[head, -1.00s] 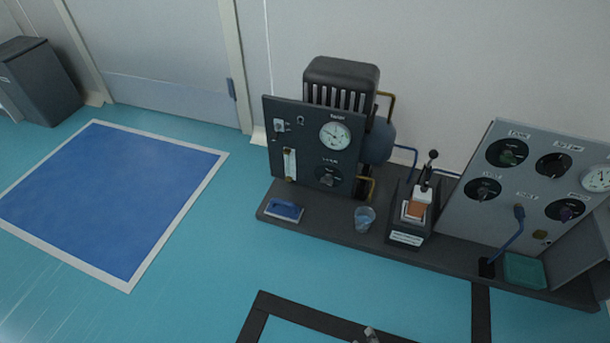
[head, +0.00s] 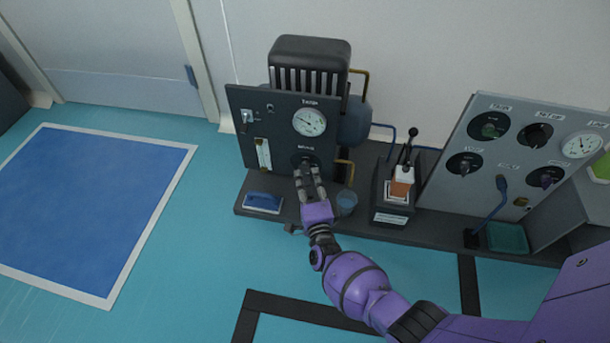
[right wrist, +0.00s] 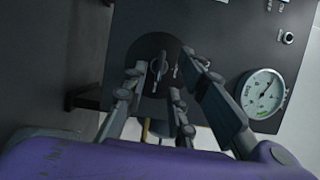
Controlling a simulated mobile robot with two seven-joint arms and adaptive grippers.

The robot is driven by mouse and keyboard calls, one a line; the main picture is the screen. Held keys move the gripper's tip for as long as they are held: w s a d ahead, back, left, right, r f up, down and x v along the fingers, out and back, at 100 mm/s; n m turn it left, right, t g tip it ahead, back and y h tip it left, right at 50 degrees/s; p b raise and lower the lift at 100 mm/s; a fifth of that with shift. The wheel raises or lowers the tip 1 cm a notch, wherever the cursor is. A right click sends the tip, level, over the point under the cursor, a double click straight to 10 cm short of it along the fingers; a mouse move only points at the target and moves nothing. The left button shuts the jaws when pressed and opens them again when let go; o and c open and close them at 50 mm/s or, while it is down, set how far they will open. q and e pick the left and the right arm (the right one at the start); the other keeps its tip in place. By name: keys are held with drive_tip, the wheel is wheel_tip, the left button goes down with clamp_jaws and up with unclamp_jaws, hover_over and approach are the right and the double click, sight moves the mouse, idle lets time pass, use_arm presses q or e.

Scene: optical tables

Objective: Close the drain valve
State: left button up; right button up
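A dark round valve knob (head: 303,159) sits low on the dark upright panel (head: 270,125), below a white gauge. Its label is too small to read, so I cannot tell if it is the drain valve. My right gripper (head: 309,175) is in front of the knob and partly hides it. In the right wrist view, the knob's handle (right wrist: 158,68) shows on a black disc ahead of my open right gripper (right wrist: 160,82). The fingers are spread to either side of the handle with nothing held; I cannot tell if they touch it. My left gripper is not in view.
The white gauge (head: 309,122) and a flow tube (head: 264,155) are on the same panel. A grey knob panel (head: 500,150) is at right.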

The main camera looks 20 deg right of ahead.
sight(304, 169)
drive_tip(key=shift+b+x, duration=0.4)
drive_tip(key=shift+x, duration=0.85)
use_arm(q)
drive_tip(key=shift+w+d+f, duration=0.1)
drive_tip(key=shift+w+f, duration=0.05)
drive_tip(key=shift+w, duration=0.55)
use_arm(e)
drive_tip(key=shift+w, duration=0.1)
drive_tip(key=shift+r, duration=0.1)
clamp_jaws()
